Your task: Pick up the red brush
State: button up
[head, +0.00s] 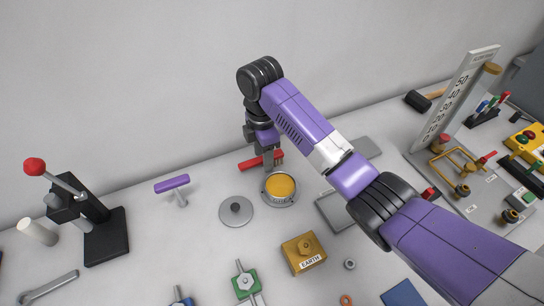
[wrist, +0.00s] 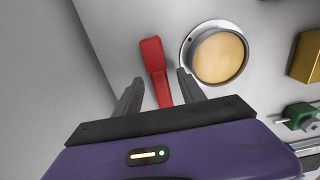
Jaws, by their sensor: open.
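The red brush lies on the table near the wall. In the head view its red handle (head: 249,164) shows left of my gripper (head: 267,160), which covers the middle of it. A short darker end shows just to the right of the fingers. In the wrist view the red brush (wrist: 153,58) runs up between the two fingers of my gripper (wrist: 159,79), its wide end beyond the fingertips. My gripper is open, with one finger on each side of the handle. I cannot tell whether either finger touches it. The brush's near end is hidden behind my gripper.
A round tin with yellow contents (head: 281,187) stands close beside the right finger. A grey lid (head: 236,212), a yellow EARTH block (head: 303,253) and a purple-handled tool (head: 173,184) are nearby. The wall (head: 150,80) rises behind the brush.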

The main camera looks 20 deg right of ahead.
jog(key=shift+f, duration=0.5)
grip_shut()
jog(key=shift+r, duration=0.15)
notch_tip(320, 180, up, 20)
jog(key=p, duration=0.5)
jog(key=shift+p, duration=0.35)
